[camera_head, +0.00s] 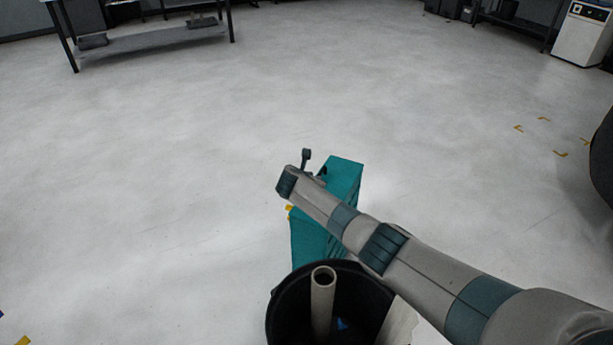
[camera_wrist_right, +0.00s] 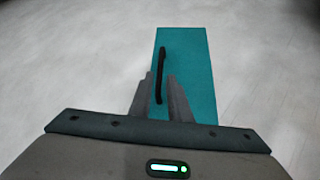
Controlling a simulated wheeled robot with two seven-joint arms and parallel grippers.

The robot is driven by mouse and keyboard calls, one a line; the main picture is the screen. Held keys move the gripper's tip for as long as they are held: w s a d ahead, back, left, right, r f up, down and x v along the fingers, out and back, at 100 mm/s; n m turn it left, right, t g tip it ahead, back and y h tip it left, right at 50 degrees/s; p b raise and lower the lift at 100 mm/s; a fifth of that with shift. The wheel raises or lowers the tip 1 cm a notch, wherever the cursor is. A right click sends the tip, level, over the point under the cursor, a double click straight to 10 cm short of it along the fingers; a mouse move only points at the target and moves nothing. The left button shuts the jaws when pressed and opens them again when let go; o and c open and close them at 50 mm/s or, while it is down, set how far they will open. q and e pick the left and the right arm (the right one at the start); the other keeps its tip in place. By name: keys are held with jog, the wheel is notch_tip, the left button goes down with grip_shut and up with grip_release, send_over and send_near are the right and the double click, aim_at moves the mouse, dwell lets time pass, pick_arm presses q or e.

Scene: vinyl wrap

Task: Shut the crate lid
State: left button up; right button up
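The teal crate (camera_head: 343,177) stands on the floor near the bottom middle of the head view, partly hidden by my right arm. In the right wrist view a flat teal panel of the crate (camera_wrist_right: 190,60) shows, with a thin black bar (camera_wrist_right: 162,62) along it. I cannot tell how far the lid is open. My right gripper (camera_wrist_right: 160,76) is over the panel, its two grey fingers apart with the bar's lower part showing between them. Contact with the bar cannot be told. My left gripper is not in view.
A black bin (camera_head: 280,308) holding a pale tube (camera_head: 323,300) stands at the bottom, in front of the crate. A dark rounded object (camera_head: 603,160) is at the right edge. A metal table (camera_head: 150,47) is far left. The grey floor between is clear.

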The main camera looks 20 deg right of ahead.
pick_arm(q)
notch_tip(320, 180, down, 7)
jog(key=p, duration=0.2)
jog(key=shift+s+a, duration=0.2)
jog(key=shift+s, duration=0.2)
pick_arm(e)
jog(key=v, duration=0.8)
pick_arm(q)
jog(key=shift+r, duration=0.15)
pick_arm(e)
jog(key=shift+s+a, duration=0.15)
